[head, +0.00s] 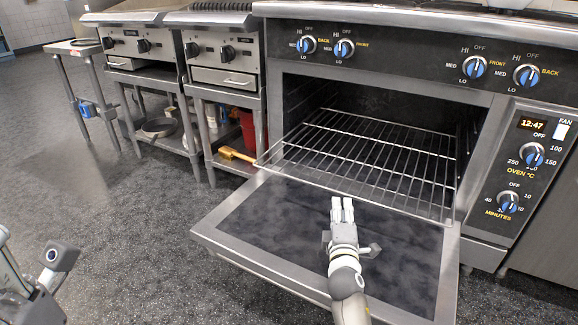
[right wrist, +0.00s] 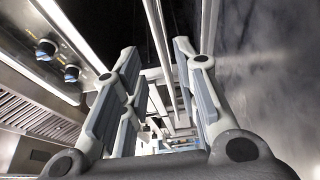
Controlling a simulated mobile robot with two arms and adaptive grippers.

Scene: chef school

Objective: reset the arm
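My right gripper (head: 342,205) is over the lowered oven door (head: 410,265), in front of the oven's wire rack (head: 370,150). In the right wrist view its two fingers (right wrist: 160,90) stand apart, with nothing clearly held. Metal bars show between and beyond them; I cannot tell whether they touch the fingers. Part of my left arm (head: 35,290) shows at the lower left corner of the head view. The state of its fingers cannot be made out there.
The oven is open, its door down and its rack pulled partly out. A control panel (head: 525,165) is at the right. Cooking units stand on metal stands (head: 205,115) at the left, with a yellow-handled brush (head: 236,154) on a low shelf. The floor (head: 120,220) at the left is clear.

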